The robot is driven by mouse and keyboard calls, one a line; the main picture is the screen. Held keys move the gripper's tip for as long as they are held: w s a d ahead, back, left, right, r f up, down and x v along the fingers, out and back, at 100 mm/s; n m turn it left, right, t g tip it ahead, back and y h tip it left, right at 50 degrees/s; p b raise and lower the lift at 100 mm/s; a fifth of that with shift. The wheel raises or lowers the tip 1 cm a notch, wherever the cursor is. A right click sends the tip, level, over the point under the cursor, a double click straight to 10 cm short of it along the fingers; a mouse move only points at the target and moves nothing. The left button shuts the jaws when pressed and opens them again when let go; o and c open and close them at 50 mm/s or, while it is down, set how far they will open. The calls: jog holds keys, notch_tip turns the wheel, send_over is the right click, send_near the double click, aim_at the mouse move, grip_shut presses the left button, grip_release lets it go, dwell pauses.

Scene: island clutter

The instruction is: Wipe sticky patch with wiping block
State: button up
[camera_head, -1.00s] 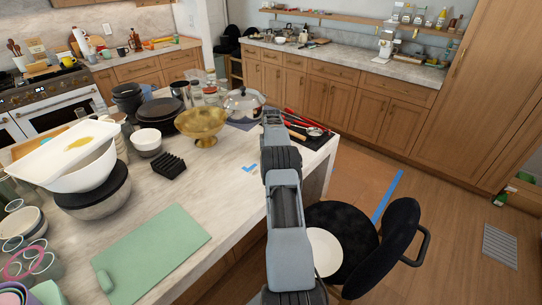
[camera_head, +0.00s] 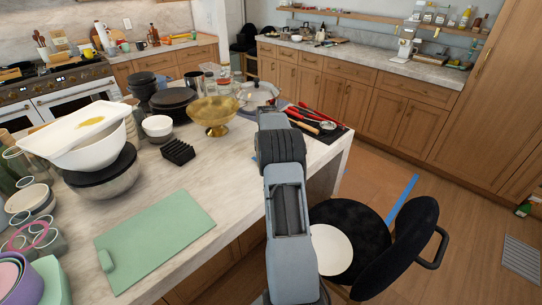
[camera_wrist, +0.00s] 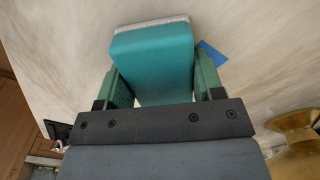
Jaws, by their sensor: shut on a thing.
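The teal wiping block (camera_wrist: 153,55), with a pale bristly or spongy far edge, is held between the green fingers of my gripper (camera_wrist: 158,84) in the wrist view. The block is over the pale marble counter; I cannot tell whether it touches it. In the head view my arm hides the gripper and the block. A yellow-brown patch (camera_head: 91,122), which looks like the sticky patch, lies on a white tray (camera_head: 62,135) resting tilted on stacked bowls at the left.
A blue mark (camera_wrist: 212,54) lies on the counter beside the block. A gold bowl (camera_head: 214,112), black rack (camera_head: 178,151) and green cutting board (camera_head: 155,238) stand on the island (camera_head: 222,180). A black chair (camera_head: 375,245) stands at its right side.

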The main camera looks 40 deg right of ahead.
jog(key=shift+s+a+f+b, duration=0.1)
jog(key=shift+a+b, duration=0.6)
jog(key=shift+a, duration=1.25)
jog(key=r, duration=0.1)
jog(key=r+p, duration=0.2)
jog(key=r, duration=0.1)
jog(key=shift+a, duration=0.3)
jog(key=shift+r+p, duration=1.95)
jog(key=shift+r, duration=0.3)
